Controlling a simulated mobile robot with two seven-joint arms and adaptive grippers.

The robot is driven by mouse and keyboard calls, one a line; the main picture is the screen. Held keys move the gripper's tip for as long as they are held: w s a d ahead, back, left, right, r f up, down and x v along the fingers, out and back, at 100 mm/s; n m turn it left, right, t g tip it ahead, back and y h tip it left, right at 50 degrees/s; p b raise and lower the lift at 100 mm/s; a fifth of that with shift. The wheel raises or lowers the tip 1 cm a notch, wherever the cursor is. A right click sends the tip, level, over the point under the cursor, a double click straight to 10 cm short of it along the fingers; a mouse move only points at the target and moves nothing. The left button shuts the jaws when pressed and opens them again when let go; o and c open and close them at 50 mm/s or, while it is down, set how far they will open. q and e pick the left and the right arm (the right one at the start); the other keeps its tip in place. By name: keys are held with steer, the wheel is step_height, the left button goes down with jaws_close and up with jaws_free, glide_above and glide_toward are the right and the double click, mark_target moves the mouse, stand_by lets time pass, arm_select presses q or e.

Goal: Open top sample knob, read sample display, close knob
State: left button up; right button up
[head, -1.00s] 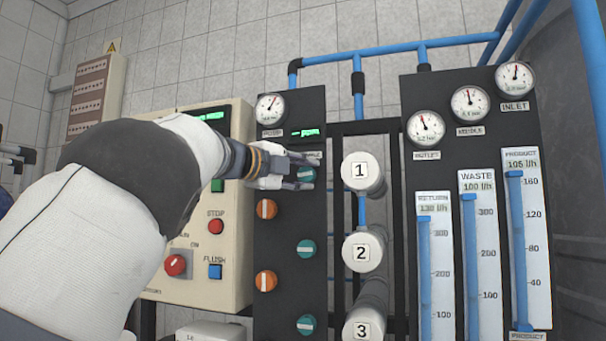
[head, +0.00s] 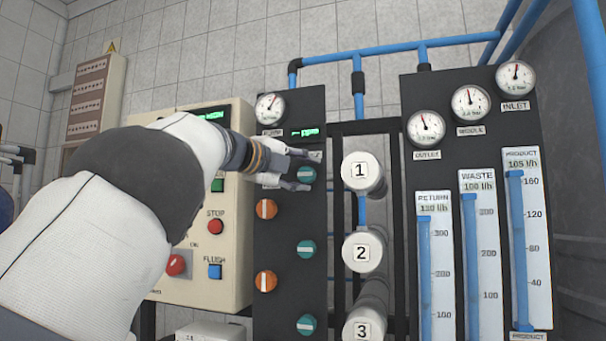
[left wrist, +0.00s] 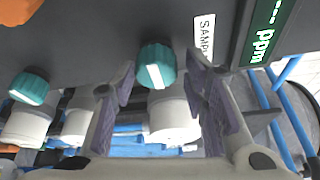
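The top sample knob (head: 307,175) is teal with a white bar and sits high on the dark panel. My left gripper (head: 305,171) is open, with one finger above and one below this knob. In the left wrist view the knob (left wrist: 155,68) shows between the two spread fingers (left wrist: 163,82), with a gap on each side. A "SAMPL…" label is beside it, partly cut off. The sample display (head: 305,133) above shows green dashes and "ppm"; it also shows at the edge of the left wrist view (left wrist: 266,30). My right gripper is not in view.
Orange knobs (head: 266,209) and more teal knobs (head: 306,249) sit lower on the panel. White numbered cylinders (head: 361,171) stand to its right. A beige control box (head: 238,262) with buttons is behind my left arm. Blue pipes (head: 385,49) run above.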

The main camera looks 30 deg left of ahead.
arm_select(q)
steer(key=shift+f, duration=0.1)
steer(key=s+a+r, duration=0.1)
steer(key=s, duration=1.1)
steer(key=shift+a, duration=0.4)
steer(key=shift+w, duration=0.1)
